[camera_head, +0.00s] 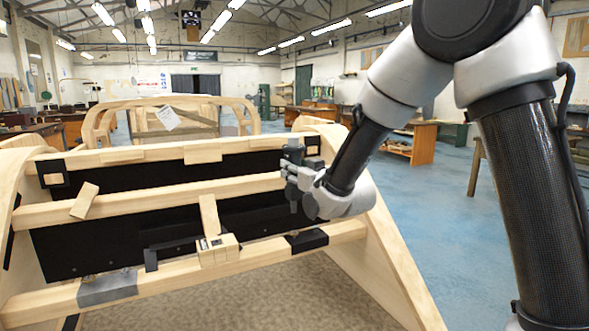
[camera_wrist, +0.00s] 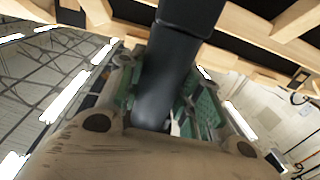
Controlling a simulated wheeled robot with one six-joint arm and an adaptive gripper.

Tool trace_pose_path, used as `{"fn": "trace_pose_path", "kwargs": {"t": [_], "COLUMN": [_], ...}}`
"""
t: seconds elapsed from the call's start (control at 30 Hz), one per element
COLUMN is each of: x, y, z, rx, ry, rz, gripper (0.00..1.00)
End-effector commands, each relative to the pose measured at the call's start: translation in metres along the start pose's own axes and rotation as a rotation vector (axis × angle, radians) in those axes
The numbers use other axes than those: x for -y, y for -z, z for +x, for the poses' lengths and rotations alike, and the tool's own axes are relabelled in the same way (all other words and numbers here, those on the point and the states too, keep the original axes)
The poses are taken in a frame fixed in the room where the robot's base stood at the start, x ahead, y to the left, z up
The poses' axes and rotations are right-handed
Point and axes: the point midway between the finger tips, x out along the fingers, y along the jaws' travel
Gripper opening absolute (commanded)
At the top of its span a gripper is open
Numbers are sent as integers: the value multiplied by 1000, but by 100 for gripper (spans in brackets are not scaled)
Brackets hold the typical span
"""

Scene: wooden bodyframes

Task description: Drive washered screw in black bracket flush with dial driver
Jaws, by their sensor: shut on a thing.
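My gripper (camera_head: 291,178) is shut on the dark dial driver (camera_head: 293,153) over the right part of the wooden frame. The driver stands roughly upright, its lower end above the lower beam. In the wrist view, the driver (camera_wrist: 165,75) runs up between the green-padded fingers. A black bracket (camera_head: 306,240) sits on the lower beam, below the driver and apart from it. A smaller black piece (camera_head: 151,260) stands further left on that beam. The washered screw is too small to make out in either view. I cannot tell the driver's dial setting.
The wooden bodyframe has a middle beam (camera_head: 130,209), a lower beam (camera_head: 180,270) and a sloping right side rail (camera_head: 395,255). A black panel (camera_head: 90,243) lies behind the beams. A small wooden block with a display (camera_head: 217,248) sits on the lower beam. Blue floor is open at right.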

Motion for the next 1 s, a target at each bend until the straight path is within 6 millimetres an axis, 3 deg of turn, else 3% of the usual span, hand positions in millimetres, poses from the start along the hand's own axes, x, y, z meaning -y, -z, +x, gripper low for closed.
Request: {"fn": "trace_pose_path", "kwargs": {"t": [0.6,1.0], "x": [0,0], "y": [-53,-60], "z": [0,0], "rx": [-1,-3], "ry": [0,0], "rz": [0,0], "gripper": [4,4]}}
